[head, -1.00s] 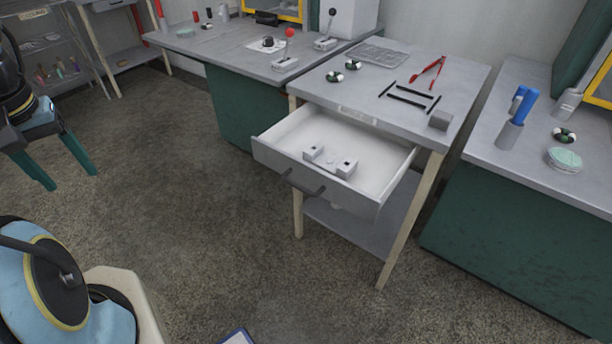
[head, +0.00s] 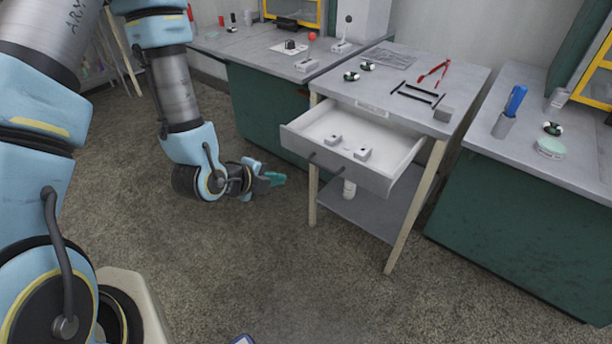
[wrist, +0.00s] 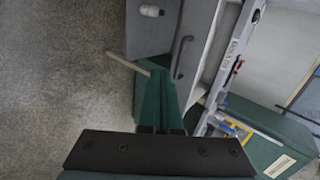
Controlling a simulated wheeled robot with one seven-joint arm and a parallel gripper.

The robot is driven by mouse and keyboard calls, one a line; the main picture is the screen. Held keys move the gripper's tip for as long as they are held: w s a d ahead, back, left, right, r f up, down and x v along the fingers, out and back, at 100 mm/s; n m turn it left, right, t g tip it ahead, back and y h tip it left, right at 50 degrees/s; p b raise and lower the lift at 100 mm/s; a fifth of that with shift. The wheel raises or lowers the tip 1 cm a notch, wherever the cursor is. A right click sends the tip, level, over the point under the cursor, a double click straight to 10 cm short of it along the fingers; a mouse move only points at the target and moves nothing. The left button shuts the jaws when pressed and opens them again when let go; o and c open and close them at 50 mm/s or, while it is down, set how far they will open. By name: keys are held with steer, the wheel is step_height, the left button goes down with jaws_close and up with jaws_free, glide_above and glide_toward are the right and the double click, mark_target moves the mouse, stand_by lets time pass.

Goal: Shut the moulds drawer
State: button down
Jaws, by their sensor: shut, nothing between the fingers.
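The table (head: 440,75) holds red tongs (head: 433,71), black bars and a grey block. Its pale leg (head: 313,165) stands close to my gripper. A white cylinder (head: 349,188) is on the lower shelf (head: 375,212). Green-based benches stand on both sides.

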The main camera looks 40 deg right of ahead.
steer(key=d+f+b, duration=0.1)
steer(key=b, duration=0.4)
steer(key=d+f+b, duration=0.1)
steer(key=b, duration=0.4)
steer(key=shift+s+d+m, duration=0.15)
steer(key=shift+s+m, duration=0.1)
steer(key=shift+m, duration=0.15)
steer(key=w+d+f+b, duration=0.2)
steer(key=d+f+b, duration=0.1)
steer(key=d, duration=0.6)
steer(key=shift+w+d+f, duration=0.2)
steer(key=shift+w+d, duration=0.05)
steer(key=shift+w, duration=0.05)
steer(key=shift+d+b, duration=0.1)
steer(key=shift+b, duration=0.2)
